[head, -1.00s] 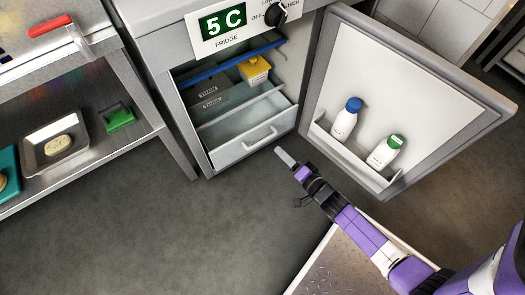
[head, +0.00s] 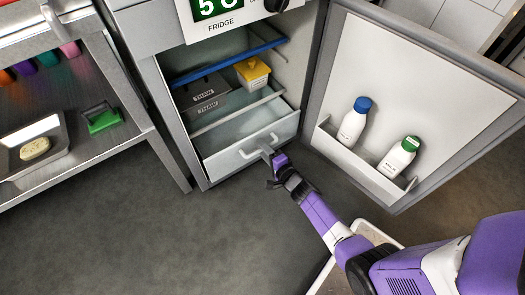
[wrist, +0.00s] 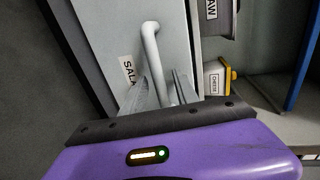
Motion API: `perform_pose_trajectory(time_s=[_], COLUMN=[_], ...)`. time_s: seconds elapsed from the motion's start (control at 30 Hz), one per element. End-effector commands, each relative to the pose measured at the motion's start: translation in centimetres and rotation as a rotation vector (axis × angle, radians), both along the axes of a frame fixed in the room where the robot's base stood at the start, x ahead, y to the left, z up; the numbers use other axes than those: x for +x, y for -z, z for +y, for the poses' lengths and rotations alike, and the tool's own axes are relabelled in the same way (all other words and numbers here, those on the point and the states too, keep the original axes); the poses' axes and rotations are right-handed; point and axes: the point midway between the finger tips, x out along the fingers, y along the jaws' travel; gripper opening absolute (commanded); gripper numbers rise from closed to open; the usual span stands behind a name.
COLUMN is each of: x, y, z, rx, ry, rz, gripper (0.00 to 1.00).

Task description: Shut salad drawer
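The salad drawer (head: 224,163) sits at the bottom of the open fridge, pulled out, with its clear inside showing behind the front panel. Its pale bar handle (head: 248,154) is on the front panel. My gripper (head: 268,156) is at the handle, in front of the drawer. In the wrist view, the handle (wrist: 150,45) runs down between the two fingers (wrist: 163,88), with a small gap visible on the right side. The drawer front with a partly hidden "SALA" label (wrist: 128,70) lies beyond. The exact contact is partly hidden.
The fridge door (head: 420,90) stands wide open at right, with two bottles (head: 355,122) in its rack. Grey THAW boxes (head: 203,92) and a yellow-lidded tub (head: 253,73) sit above the drawer. A steel shelf unit (head: 85,150) stands at left.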

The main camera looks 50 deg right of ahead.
Motion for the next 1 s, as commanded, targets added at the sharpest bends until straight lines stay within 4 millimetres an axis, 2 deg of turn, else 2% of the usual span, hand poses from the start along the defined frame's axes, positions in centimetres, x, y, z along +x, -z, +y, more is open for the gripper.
perform_pose_trajectory(time_s=[0.33, 0.5, 0.53, 1.0], x=[0.43, 0.41, 0.41, 0.39], y=[0.08, 0.09, 0.10, 0.12], z=[-0.13, -0.13, -0.13, -0.10], rx=[-0.001, -0.001, -0.001, 0.000], ry=[0.000, 0.000, 0.000, 0.000], rz=[0.001, 0.001, 0.001, 0.002], gripper=[0.36, 0.03, 0.00, 0.00])
